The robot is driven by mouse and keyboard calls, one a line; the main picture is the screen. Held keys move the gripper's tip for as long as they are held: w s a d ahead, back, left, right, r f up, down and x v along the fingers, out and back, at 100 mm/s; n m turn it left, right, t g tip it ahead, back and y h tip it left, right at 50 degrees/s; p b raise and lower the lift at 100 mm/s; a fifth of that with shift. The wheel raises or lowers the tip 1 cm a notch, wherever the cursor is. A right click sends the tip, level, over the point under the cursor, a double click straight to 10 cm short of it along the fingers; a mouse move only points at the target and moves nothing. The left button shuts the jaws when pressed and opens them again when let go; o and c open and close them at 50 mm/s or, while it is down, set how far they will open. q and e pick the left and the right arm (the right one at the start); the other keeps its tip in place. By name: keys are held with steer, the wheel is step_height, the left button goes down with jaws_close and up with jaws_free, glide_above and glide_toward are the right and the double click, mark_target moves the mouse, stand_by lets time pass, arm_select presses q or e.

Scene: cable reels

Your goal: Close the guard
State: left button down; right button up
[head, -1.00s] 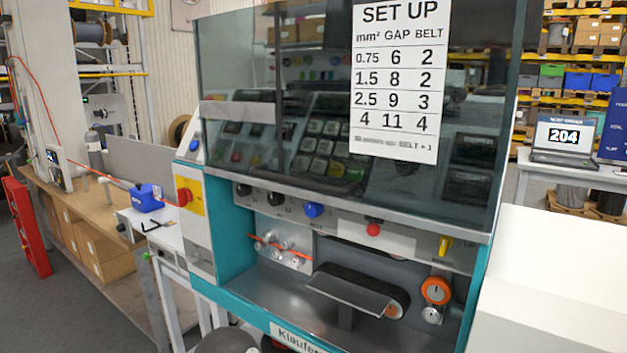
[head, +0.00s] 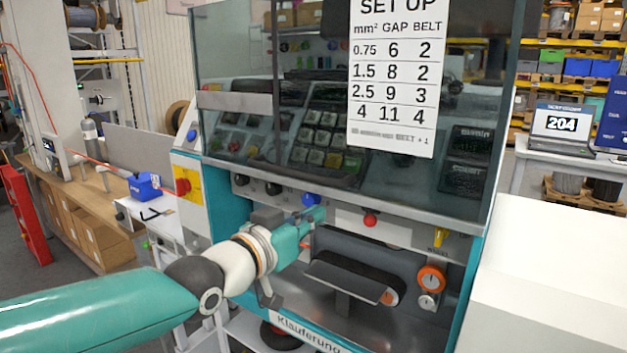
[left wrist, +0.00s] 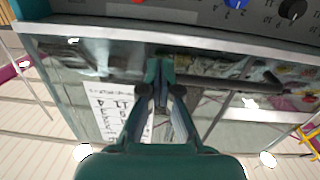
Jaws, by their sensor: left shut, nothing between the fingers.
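The guard (head: 235,125) is a large tinted see-through panel on the front of the teal machine. It covers the upper part, and its grey lower edge (head: 420,217) runs above the open work bay. My left gripper (head: 316,215) is in front of the machine, just below that edge in the head view and close to the blue knob (head: 311,200). In the left wrist view its fingertips (left wrist: 159,70) are together and empty, in front of the panel. I cannot tell whether they touch it. My right gripper is not in view.
A red knob (head: 370,220) sits under the guard's edge. A "SET UP" sheet (head: 393,80) is on the guard. A white surface (head: 560,270) stands at the right.

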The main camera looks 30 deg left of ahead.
arm_select(q)
steer(key=s+a+r+t, duration=0.2)
steer(key=s+r, duration=0.2)
steer(key=r, duration=0.4)
steer(key=p, duration=0.4)
glide_toward(338, 152)
steer(key=w+r, duration=0.2)
steer(key=w, duration=0.1)
steer(key=w+r, duration=0.1)
steer(key=shift+w+d+r, duration=0.2)
steer(key=shift+w+d, duration=0.15)
steer(key=f, duration=0.2)
steer(key=shift+s+f+y, duration=0.25)
steer(key=shift+f+y, duration=0.15)
steer(key=shift+s+f+p, duration=0.2)
steer(key=shift+f+p, duration=0.1)
steer(key=shift+f, duration=0.45)
